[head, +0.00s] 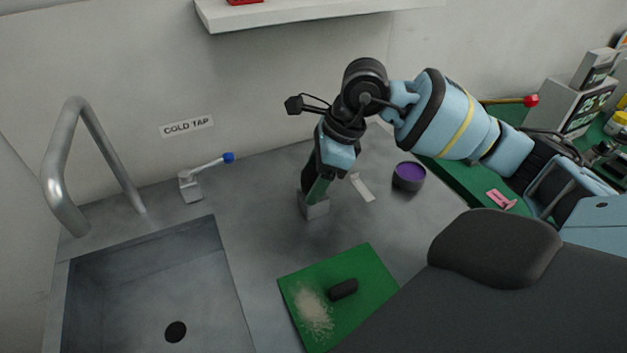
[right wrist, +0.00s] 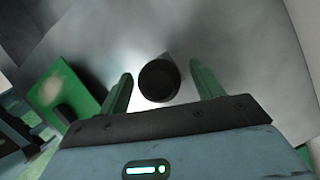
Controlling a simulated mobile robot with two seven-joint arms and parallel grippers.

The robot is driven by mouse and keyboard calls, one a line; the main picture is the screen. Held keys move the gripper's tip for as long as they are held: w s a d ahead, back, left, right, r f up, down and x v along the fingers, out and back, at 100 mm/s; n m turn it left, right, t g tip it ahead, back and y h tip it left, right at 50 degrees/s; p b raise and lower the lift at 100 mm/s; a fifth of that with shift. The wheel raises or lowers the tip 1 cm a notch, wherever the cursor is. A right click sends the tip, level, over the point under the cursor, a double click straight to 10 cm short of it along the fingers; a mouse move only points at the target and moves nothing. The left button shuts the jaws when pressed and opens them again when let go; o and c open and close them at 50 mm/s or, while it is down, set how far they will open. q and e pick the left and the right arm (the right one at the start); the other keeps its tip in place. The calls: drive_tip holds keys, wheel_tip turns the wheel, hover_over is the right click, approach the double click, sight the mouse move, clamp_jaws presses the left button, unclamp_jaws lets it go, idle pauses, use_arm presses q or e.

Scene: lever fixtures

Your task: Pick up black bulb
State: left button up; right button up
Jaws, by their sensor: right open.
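The black bulb (right wrist: 159,80) is a dark round knob in the right wrist view, between the two green fingertips and apart from both. My right gripper (right wrist: 160,85) is open, with one finger on each side of the bulb. In the head view my right gripper (head: 315,190) points down over a small grey block (head: 316,209) on the counter. The bulb is hidden behind the gripper there. I cannot tell how deep the bulb lies between the fingers. My left gripper is not in view.
A green mat (head: 377,262) holds a dark rounded block (head: 343,289) and pale crumbs. A purple-topped dark cup (head: 409,176) and a paper strip (head: 362,187) lie right of the gripper. The sink (head: 234,285) and blue-tipped tap lever (head: 208,169) are left. A shelf (head: 290,14) hangs above.

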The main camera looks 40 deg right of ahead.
drive_tip(key=shift+a+f, duration=0.15)
drive_tip(key=shift+f, duration=0.3)
drive_tip(key=c, duration=1.1)
drive_tip(key=shift+o, duration=0.2)
drive_tip(key=shift+r, duration=0.1)
wheel_tip(320, 180, up, 10)
drive_tip(key=shift+f, duration=0.1)
